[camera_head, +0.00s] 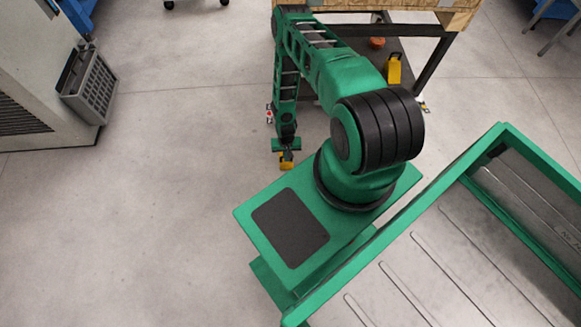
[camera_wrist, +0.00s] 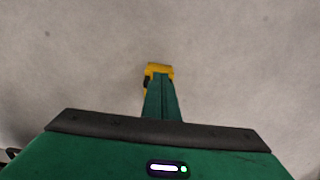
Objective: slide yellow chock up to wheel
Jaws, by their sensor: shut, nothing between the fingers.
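The yellow chock (camera_head: 286,163) is on the grey floor, with dark parts on it. My gripper (camera_head: 286,151) is shut, pointing down right at the chock and partly covering it. In the wrist view the yellow chock (camera_wrist: 159,68) shows just past the tips of my shut fingers (camera_wrist: 161,79). I cannot tell whether they touch it. A small red and white part (camera_head: 269,115), perhaps of a wheel, shows beside my forearm. A similar small part, maybe a caster (camera_head: 424,106), is at the foot of the table's right leg. No wheel shows clearly.
A wooden-topped table (camera_head: 365,5) with a dark lower shelf stands behind my arm. A yellow object (camera_head: 394,69) and a red ball-like object (camera_head: 377,42) are on that shelf. A grey basket (camera_head: 90,90) hangs at the left. The floor left of my gripper is clear.

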